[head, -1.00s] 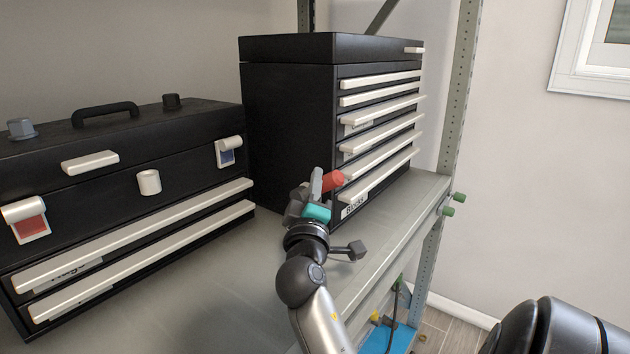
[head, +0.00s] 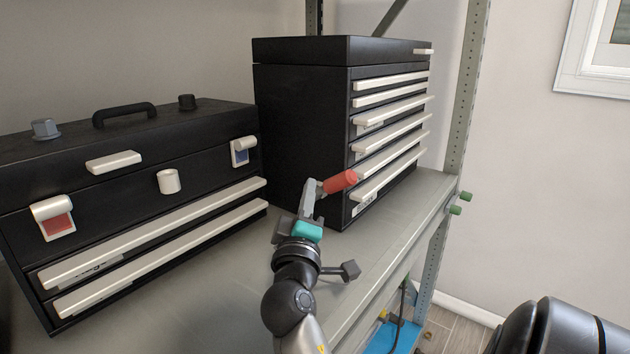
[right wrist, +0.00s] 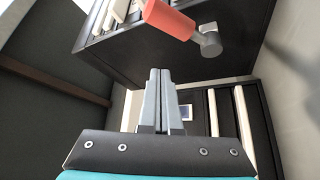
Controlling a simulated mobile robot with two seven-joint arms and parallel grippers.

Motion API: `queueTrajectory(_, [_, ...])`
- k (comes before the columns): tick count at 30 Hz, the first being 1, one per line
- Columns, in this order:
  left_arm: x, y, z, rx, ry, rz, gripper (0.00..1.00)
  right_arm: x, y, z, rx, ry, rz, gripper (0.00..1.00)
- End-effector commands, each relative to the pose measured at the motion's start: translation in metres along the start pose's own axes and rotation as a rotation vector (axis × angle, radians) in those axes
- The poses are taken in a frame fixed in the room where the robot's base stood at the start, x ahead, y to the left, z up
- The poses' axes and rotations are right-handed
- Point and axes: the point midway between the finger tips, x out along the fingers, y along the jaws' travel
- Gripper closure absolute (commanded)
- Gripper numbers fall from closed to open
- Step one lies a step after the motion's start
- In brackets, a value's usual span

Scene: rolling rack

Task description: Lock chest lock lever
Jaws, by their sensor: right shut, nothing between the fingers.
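The chest lock lever has a red cylindrical handle (head: 340,182) and a grey pivot, at the lower left side of the tall black chest (head: 300,125). In the right wrist view the red handle (right wrist: 168,18) is at the top, and its grey pivot (right wrist: 210,43) sits against the chest's side. My right gripper (head: 310,186) is in front of the chest's lower front corner, beside the lever. In the right wrist view its two grey fingers (right wrist: 160,74) are shut together with nothing between them, pointing toward the chest below the handle. My left gripper is not in view.
A lower black toolbox (head: 215,150) with white latches and drawer handles stands at the left on the grey shelf (head: 390,235). A perforated metal post (head: 460,120) with green knobs rises at the shelf's right end. Bare shelf lies between the toolbox and my arm.

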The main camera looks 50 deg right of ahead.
Motion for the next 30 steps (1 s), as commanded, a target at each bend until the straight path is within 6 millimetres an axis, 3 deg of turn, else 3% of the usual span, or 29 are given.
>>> queueTrajectory(3, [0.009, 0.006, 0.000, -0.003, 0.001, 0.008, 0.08, -0.018, -0.006, 0.000, 0.001, 0.000, -0.002, 1.00])
queueTrajectory(9, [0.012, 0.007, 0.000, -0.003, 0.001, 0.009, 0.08, -0.030, -0.007, -0.002, 0.001, 0.001, 0.001, 1.00])
queueTrajectory(30, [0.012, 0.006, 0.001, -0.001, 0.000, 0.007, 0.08, -0.030, -0.006, -0.002, 0.000, 0.001, 0.002, 1.00])
